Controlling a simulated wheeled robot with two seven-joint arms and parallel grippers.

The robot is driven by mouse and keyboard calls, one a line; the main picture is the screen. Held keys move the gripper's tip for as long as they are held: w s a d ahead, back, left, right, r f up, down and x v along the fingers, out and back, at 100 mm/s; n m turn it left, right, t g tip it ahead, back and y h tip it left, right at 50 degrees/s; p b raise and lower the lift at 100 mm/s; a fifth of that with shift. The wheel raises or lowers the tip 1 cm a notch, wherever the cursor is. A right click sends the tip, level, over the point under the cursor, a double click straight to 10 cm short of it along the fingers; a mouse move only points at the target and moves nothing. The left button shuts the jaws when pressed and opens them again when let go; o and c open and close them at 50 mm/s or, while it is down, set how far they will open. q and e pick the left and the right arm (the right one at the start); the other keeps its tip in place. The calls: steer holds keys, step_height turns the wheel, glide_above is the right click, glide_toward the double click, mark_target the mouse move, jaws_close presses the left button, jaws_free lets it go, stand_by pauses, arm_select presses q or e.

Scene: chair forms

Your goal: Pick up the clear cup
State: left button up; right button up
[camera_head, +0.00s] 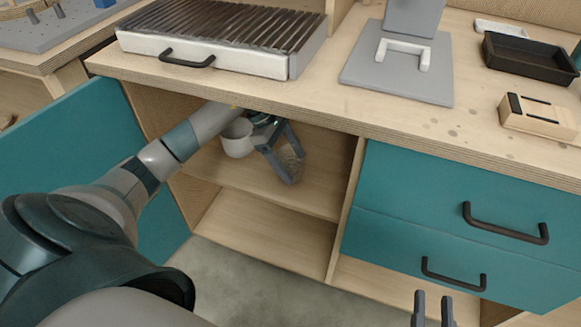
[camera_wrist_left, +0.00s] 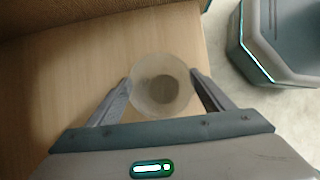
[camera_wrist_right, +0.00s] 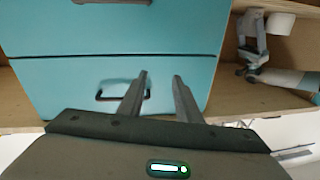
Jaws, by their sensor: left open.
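The clear cup (camera_wrist_left: 161,85) is a round, see-through, greyish cup standing on a wooden shelf, seen from above in the left wrist view. In the head view it shows faintly (camera_head: 288,158) inside the open cabinet bay. My left gripper (camera_head: 295,168) reaches into this bay with its fingers apart. In the left wrist view the cup lies between the two fingertips; I cannot tell whether they touch it. My right gripper (camera_wrist_right: 160,77) is open and empty in front of the teal drawers. Its tips show at the bottom of the head view (camera_head: 432,296).
The bay has a wooden shelf (camera_head: 270,205), a right-hand divider (camera_head: 348,205) and an open teal door (camera_head: 95,120) at the left. The countertop (camera_head: 330,100) overhangs it, with a grill (camera_head: 225,35) on top. Teal drawers (camera_head: 440,180) with black handles are to the right.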

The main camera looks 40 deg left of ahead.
mark_target(299, 174)
arm_select(q)
steer(key=shift+x, duration=1.65)
steer(key=shift+s+d+r, duration=0.1)
steer(key=c, duration=0.9)
